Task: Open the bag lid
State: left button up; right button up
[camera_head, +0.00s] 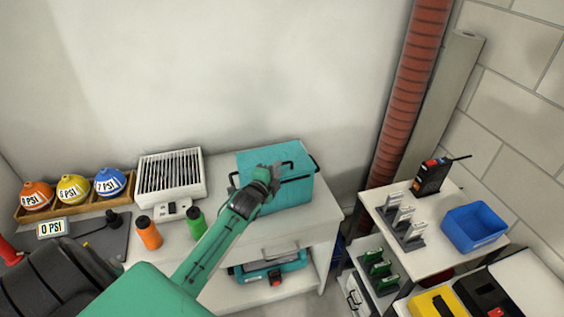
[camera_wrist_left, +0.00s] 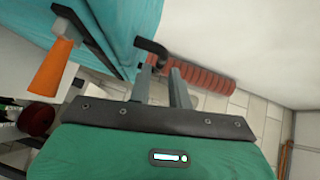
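The teal bag (camera_head: 290,193) is box-shaped and sits on the white table with its lid down. A dark handle (camera_head: 290,164) is on its top and black handles are at its sides. My left gripper (camera_head: 277,168) is over the top, close to the top handle. In the left wrist view, its two grey fingers (camera_wrist_left: 163,76) stand apart with a gap between them. A black hooked handle part (camera_wrist_left: 150,47) is at the fingertips; whether they touch it I cannot tell. The teal bag fabric (camera_wrist_left: 125,30) fills the upper left there. My right gripper is not in view.
A white grilled heater (camera_head: 170,174), an orange bottle (camera_head: 148,233) and a green bottle (camera_head: 197,222) stand left of the bag. A red pipe (camera_head: 405,95) rises behind, to the right. A shelf with a blue bin (camera_head: 474,228) is at right.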

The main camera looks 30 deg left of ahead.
pick_arm(q)
jog(key=shift+w+a+f+p, duration=0.15)
jog(key=shift+w, duration=0.95)
jog(key=shift+w+a+f+p, duration=0.15)
jog(key=shift+w, duration=0.95)
grip_shut()
